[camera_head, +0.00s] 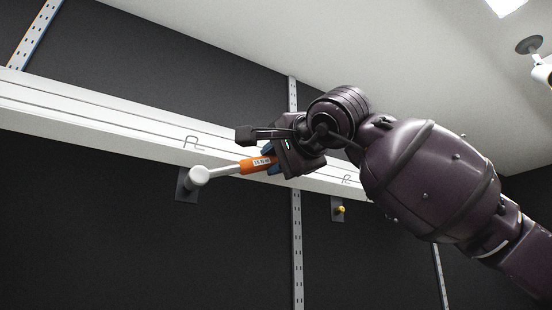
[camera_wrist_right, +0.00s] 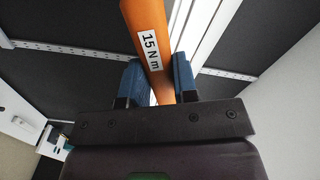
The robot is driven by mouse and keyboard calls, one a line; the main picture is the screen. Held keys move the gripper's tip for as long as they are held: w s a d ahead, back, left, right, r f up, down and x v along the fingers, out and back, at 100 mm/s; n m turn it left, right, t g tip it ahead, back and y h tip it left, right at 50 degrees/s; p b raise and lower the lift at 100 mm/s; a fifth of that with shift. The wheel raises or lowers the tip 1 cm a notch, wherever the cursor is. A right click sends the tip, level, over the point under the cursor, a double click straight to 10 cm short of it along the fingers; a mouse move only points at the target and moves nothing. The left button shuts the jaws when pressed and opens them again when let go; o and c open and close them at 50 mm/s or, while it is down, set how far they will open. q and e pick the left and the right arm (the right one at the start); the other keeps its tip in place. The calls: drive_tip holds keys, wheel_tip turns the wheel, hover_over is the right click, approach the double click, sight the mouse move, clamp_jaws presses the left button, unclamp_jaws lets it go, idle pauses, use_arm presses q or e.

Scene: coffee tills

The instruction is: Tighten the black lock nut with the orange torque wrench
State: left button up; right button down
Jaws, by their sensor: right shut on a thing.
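The orange torque wrench (camera_head: 257,164) has an orange handle with a white "15 N m" label and a pale grey shaft and round head. My right gripper (camera_head: 268,160) is shut on its handle; in the right wrist view the blue fingers (camera_wrist_right: 158,85) sit on both sides of the orange handle (camera_wrist_right: 146,30). The wrench's head (camera_head: 199,176) is over a dark plate (camera_head: 184,190) on the wall at the left. The black lock nut is not visible; the head covers that spot, and I cannot tell whether it is seated. My left gripper is not in view.
A white rail (camera_head: 90,111) with line markings runs across the dark wall behind the wrench. A second dark plate with a yellow fitting (camera_head: 340,210) is on the wall to the right. Perforated uprights (camera_head: 297,250) cross the wall. The wall below the wrench is clear.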

drive_tip(key=shift+p+x, duration=0.5)
drive_tip(key=shift+x, duration=0.45)
drive_tip(key=shift+s+d, duration=0.1)
drive_tip(key=shift+s+d+b, duration=0.4)
drive_tip(key=shift+s+b, duration=0.15)
drive_tip(key=shift+s, duration=0.1)
drive_tip(key=shift+p+x, duration=0.35)
drive_tip(key=shift+x, duration=0.55)
idle(0.8)
drive_tip(key=shift+s+d, duration=0.1)
drive_tip(key=shift+s+d+b, duration=0.4)
drive_tip(key=shift+s+b, duration=0.1)
drive_tip(key=shift+s, duration=0.15)
idle(0.5)
drive_tip(key=shift+p+x, duration=0.35)
drive_tip(key=shift+x, duration=0.5)
idle(0.7)
